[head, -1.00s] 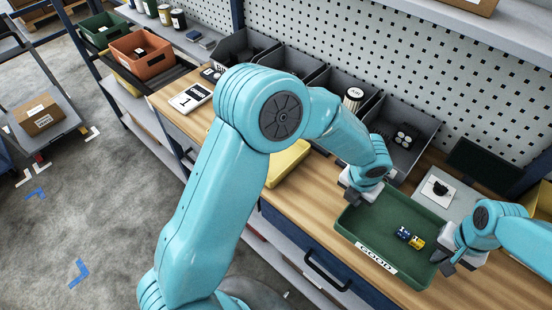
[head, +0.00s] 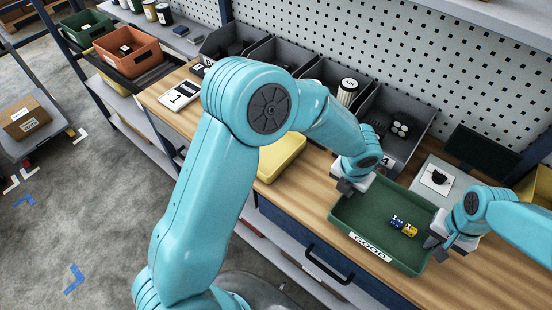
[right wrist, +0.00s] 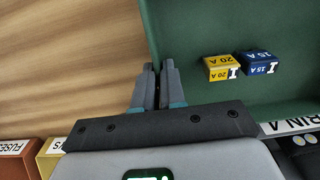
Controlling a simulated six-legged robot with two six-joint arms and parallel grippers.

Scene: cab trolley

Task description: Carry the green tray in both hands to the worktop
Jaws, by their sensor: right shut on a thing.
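The green tray (head: 362,228) is over the wooden worktop (head: 305,200), close to its front edge, with a white label reading GOOD on its front. I cannot tell whether its base touches the wood. A blue fuse (head: 397,221) and a yellow fuse (head: 410,231) lie side by side in it. My right gripper (head: 441,247) is shut on the tray's right wall. In the right wrist view its fingers (right wrist: 158,88) pinch the green wall, with the fuses inside the tray. My left gripper (head: 343,186) is at the tray's left rim; its fingertips are too small to read.
Grey bins (head: 392,130) stand along the pegboard behind the tray. A grey panel (head: 430,195) with a white card lies behind its right side. A yellow box (head: 280,157) and a number card (head: 181,95) are further left. Bare wood shows around the tray's front.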

